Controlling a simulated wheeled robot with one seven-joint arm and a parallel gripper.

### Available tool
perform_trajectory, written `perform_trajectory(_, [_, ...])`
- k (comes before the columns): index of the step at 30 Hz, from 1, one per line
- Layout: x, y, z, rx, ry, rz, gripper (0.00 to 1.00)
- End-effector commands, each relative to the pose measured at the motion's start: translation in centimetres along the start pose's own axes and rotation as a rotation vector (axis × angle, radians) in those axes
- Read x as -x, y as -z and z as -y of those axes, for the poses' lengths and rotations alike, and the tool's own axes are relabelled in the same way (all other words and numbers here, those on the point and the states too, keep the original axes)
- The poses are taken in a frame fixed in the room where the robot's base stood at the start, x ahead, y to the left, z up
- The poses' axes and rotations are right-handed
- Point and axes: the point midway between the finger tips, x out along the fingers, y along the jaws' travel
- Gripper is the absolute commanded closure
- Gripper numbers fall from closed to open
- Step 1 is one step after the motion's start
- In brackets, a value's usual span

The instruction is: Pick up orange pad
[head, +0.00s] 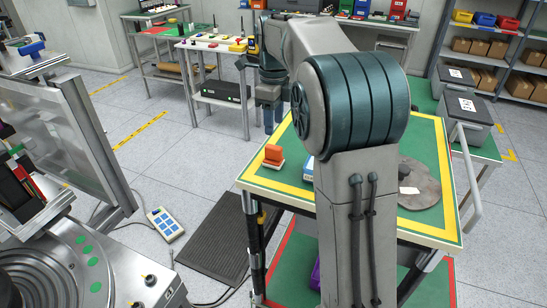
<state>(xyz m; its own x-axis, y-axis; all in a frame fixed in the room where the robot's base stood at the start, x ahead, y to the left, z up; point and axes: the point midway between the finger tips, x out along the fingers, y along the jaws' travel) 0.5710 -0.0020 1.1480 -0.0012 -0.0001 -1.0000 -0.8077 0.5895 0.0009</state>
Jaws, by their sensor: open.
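The orange pad (273,151) sits near the left corner of the green, yellow-edged cart top (243,180). It looks like a small orange block with a pale layer at its base. My gripper (271,122) hangs pointing down, above and beyond the pad in the picture, apart from it. Its fingers are small in view, look open and show nothing held. My large arm links hide the middle of the cart top.
A blue-and-white box (308,168) is partly hidden by my arm. A round grey disc (422,180) lies on the cart's right side. Grey lidded bins (466,110) stand beyond it. A machine with a clear panel (75,130) stands left; a dark mat (212,240) lies on the floor.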

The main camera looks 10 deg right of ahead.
Motion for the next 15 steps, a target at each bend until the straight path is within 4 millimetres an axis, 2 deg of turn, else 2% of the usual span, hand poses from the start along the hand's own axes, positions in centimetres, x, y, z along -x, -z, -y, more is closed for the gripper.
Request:
perform_trajectory(1, [-1.1, 0.1, -0.1, 0.0, -0.003, -0.002, 0.55])
perform_trajectory(4, [-2.7, 0.1, 0.0, 0.0, -0.002, -0.001, 0.55])
perform_trajectory(11, [-4.5, 0.1, 0.0, 0.001, -0.001, -0.001, 0.55])
perform_trajectory(15, [-6.2, 0.0, -0.2, 0.002, -0.003, -0.001, 0.55])
